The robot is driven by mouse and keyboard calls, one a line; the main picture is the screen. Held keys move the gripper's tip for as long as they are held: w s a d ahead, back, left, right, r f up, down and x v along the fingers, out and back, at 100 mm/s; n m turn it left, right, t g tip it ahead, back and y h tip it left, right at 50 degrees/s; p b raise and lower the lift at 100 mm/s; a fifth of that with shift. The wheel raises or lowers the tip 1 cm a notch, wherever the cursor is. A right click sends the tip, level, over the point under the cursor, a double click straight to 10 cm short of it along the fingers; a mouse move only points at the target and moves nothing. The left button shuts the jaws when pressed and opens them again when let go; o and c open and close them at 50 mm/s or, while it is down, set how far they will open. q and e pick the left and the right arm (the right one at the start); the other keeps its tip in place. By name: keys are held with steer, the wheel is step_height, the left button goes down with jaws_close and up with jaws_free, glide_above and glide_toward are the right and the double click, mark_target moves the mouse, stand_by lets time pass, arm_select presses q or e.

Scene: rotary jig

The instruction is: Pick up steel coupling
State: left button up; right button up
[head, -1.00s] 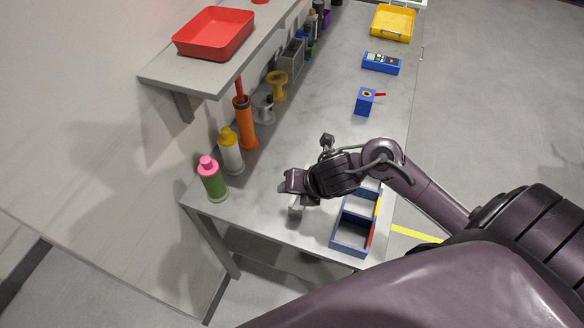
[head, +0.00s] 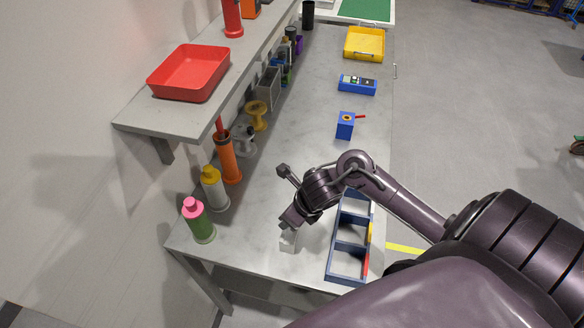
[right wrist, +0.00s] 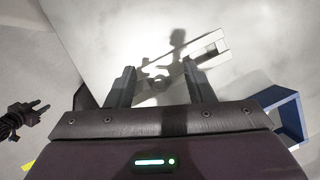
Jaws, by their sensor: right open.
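My right gripper (head: 286,222) points down over the near end of the grey table. In the right wrist view its two dark fingers (right wrist: 160,88) are apart, with nothing clamped between them. A small pale metal piece, apparently the steel coupling, lies under it in the head view (head: 288,240). A dark pronged shape (right wrist: 28,115) at the left of the wrist view looks like my left gripper.
A blue divided tray (head: 346,281) stands right of the gripper. A green bottle (head: 199,222), a white bottle (head: 215,190) and an orange tube (head: 229,160) line the wall side. A blue block (head: 345,128) with a red lever is farther back. The middle of the table is clear.

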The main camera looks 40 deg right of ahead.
steer(key=c, duration=1)
jaws_close()
steer(key=shift+r, duration=0.1)
